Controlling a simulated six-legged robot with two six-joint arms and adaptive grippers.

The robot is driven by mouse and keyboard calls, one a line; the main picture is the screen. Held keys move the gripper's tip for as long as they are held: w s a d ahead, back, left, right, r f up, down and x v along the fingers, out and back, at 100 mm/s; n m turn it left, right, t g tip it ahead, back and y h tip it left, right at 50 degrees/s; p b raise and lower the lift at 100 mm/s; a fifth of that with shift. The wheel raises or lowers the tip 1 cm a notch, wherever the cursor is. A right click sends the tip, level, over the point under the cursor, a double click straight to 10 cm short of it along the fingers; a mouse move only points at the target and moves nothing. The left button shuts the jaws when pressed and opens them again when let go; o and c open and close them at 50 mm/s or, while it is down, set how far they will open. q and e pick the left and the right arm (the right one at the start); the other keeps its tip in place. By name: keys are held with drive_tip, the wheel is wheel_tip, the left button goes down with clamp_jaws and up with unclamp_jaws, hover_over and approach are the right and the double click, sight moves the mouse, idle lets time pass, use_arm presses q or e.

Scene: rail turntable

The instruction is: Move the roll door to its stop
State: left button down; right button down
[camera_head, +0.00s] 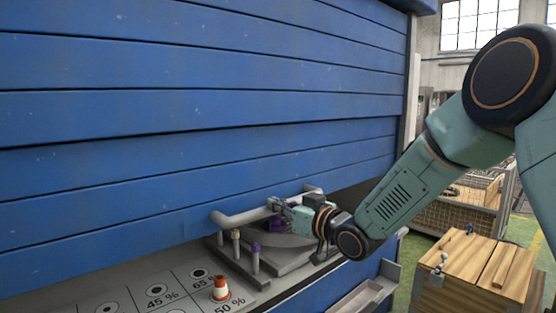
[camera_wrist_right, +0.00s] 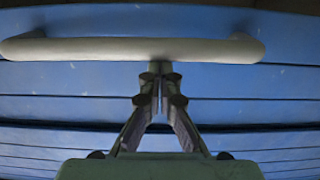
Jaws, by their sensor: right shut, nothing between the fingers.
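The roll door (camera_head: 190,120) is made of wide blue slats and fills most of the head view. Its lower edge hangs above the grey counter, with a gap under it. A grey bar handle (camera_head: 240,216) sits on the lowest part of the door; it also crosses the top of the right wrist view (camera_wrist_right: 90,49). My right gripper (camera_head: 277,208) is at the handle. In the right wrist view its fingertips (camera_wrist_right: 161,72) are together at the bar's edge, with nothing between them; I cannot tell whether they touch it. My left gripper is not in view.
Below the door, the counter (camera_head: 130,286) has holes marked with percentages and an orange-and-white cone (camera_head: 221,289). Short posts (camera_head: 255,260) stand under the handle. A wooden crate (camera_head: 474,268) stands on the floor at the right, with a mesh container (camera_head: 465,218) behind it.

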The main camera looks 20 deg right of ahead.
wheel_tip(320, 180, down, 30)
drive_tip(key=b, duration=1.5)
drive_tip(key=shift+f, duration=0.15)
